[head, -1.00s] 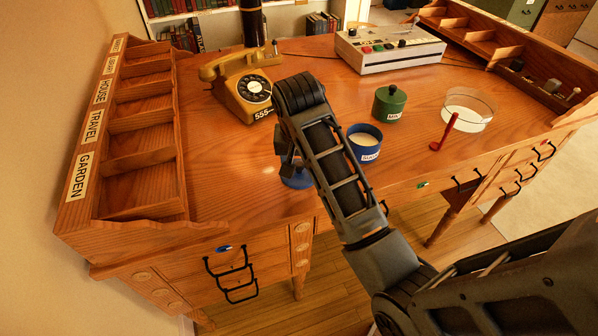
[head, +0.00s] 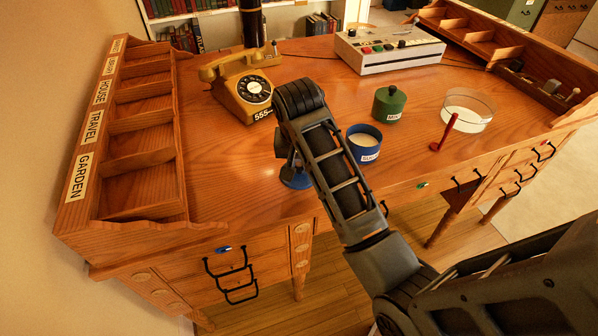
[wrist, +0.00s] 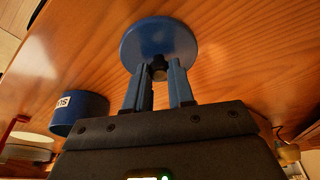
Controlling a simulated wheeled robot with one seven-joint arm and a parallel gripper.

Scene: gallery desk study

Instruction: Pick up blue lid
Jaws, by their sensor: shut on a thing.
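The blue lid (wrist: 158,42) is a round disc with a dark knob, and my gripper (wrist: 159,74) is shut on that knob in the wrist view. In the head view the blue lid (head: 296,179) shows near the desk's front edge, partly hidden by my arm. I cannot tell whether it touches the desk top. The blue canister (head: 364,144) stands open to its right with pale contents, and its side also shows in the wrist view (wrist: 80,112).
A green lidded canister (head: 389,104), a clear round dish (head: 469,112) and a red scoop (head: 444,133) stand to the right. A yellow telephone (head: 243,88) is behind, and a white machine (head: 390,50) farther back. A wooden letter rack (head: 140,160) lines the left side.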

